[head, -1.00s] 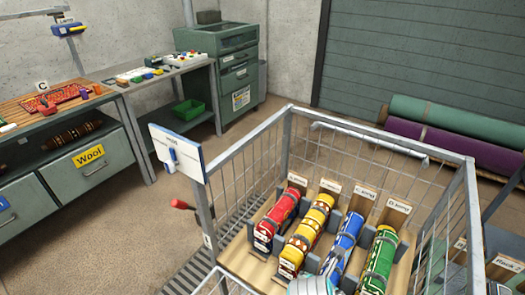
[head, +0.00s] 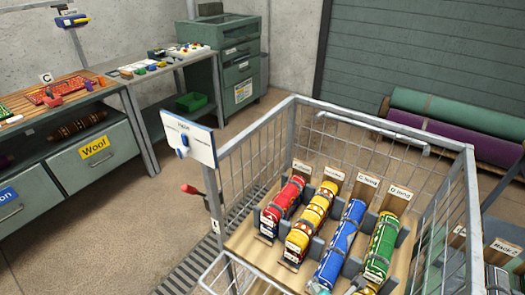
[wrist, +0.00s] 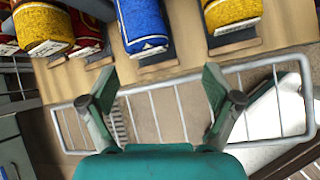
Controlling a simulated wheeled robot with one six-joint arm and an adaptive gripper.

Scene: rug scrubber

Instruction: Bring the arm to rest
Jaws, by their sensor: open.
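My gripper (wrist: 158,95) shows in the wrist view with its two fingers spread apart and nothing between them. Past the fingers are a blue rolled rug (wrist: 142,22) and a yellow rolled rug (wrist: 230,12), both apart from the fingertips. A wire rail (wrist: 165,118) of the cage lies beyond the fingers.
A wire cage (head: 379,133) holds red (head: 284,203), yellow (head: 310,221), blue (head: 342,244) and green (head: 381,246) rolled rugs in slots. A sign board (head: 189,139) hangs on its corner. A workbench (head: 105,94) stands left. The floor (head: 110,232) between is clear.

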